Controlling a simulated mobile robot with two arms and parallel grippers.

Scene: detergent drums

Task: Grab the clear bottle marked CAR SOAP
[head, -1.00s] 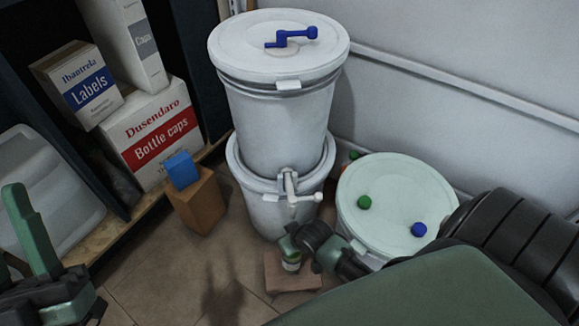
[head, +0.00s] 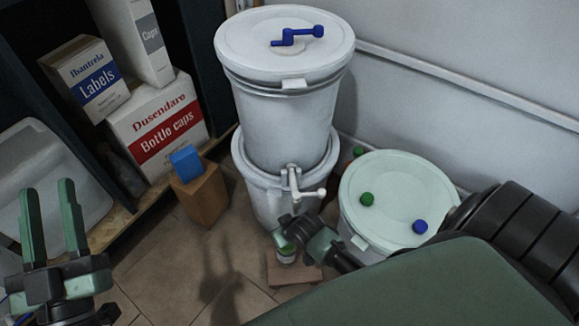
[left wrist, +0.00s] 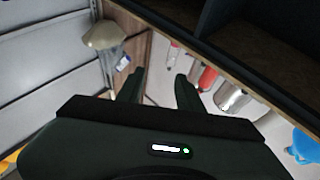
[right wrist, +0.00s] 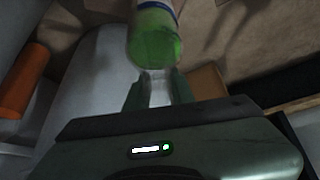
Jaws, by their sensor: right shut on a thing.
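A small clear bottle with green contents (head: 286,255) is low in front of the stacked white drums, below the tap. In the right wrist view the bottle (right wrist: 154,40) shows a blue and white band; I cannot read any marking. My right gripper (right wrist: 157,74) is shut on it, and the fingers partly hide it in the head view. I cannot tell whether the bottle rests on the brown block or is just above it. My left gripper (head: 47,187) is open and empty at the left, fingers pointing up; its open fingers also show in the left wrist view (left wrist: 160,74).
The stacked white drums (head: 283,110) have a white tap (head: 294,180) just above the bottle. A brown block (head: 300,275) lies on the floor. A lidded drum (head: 395,195) stands right, a wooden block (head: 203,195) left, boxes on the shelf (head: 155,125). Floor at front left is clear.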

